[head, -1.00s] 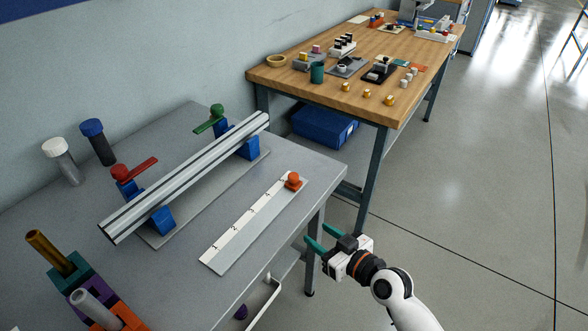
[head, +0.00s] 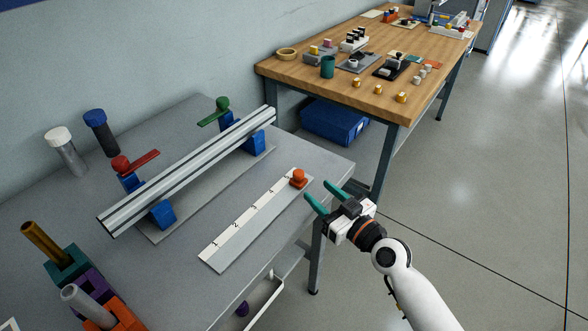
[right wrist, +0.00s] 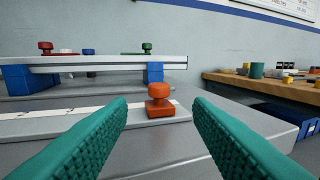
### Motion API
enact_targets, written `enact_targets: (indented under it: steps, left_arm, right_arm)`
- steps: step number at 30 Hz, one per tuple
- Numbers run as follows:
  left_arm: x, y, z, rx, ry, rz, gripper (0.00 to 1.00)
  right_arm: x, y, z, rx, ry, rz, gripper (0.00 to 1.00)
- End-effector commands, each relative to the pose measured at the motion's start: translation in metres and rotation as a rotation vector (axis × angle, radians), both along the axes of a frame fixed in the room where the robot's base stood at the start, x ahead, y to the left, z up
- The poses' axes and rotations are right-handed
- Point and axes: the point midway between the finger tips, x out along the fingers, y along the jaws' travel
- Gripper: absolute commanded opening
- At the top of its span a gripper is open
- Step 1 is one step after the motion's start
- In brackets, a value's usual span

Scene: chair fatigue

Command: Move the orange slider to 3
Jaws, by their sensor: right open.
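The orange slider (head: 298,178) sits at the far right end of a flat scale (head: 255,222) on the grey table, past the marked numbers. The scale is a grey strip with white number labels; the 3 (head: 254,208) lies to the left of the slider. In the right wrist view the slider (right wrist: 159,101) stands upright, ahead of and between the two green fingers. My right gripper (head: 325,197) is open and empty, just off the table's right edge and a short way from the slider, not touching it. My left gripper is not in view.
An aluminium rail (head: 190,170) on blue blocks, with a red clamp (head: 135,163) and a green clamp (head: 215,112), stands behind the scale. Coloured holders (head: 88,285) stand at the front left. A wooden table (head: 350,85) is at the back right. Table space around the scale is clear.

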Motion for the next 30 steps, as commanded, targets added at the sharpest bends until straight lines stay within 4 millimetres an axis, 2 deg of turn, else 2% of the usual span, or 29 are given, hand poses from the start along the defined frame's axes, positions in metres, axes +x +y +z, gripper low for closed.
enact_targets:
  steps: [9, 15, 19, 28, 29, 30]
  left_arm:
    - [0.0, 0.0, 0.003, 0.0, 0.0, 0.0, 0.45]
    - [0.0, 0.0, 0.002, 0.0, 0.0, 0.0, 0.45]
    - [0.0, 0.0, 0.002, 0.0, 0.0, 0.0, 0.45]
    - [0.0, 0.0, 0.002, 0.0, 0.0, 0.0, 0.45]
    - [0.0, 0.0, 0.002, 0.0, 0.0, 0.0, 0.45]
    - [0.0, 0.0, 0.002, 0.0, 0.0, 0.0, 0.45]
  right_arm:
    - [0.05, 0.042, 0.002, 0.004, 0.0, 0.002, 0.46]
    - [0.072, 0.059, 0.0, 0.002, 0.001, 0.002, 0.46]
    - [0.079, 0.065, 0.0, -0.001, 0.001, 0.002, 0.46]
    - [0.081, 0.066, 0.0, -0.001, 0.001, 0.002, 0.46]
    - [0.081, 0.066, 0.0, -0.001, 0.001, 0.002, 0.45]
    - [0.081, 0.066, 0.0, -0.001, 0.001, 0.002, 0.38]
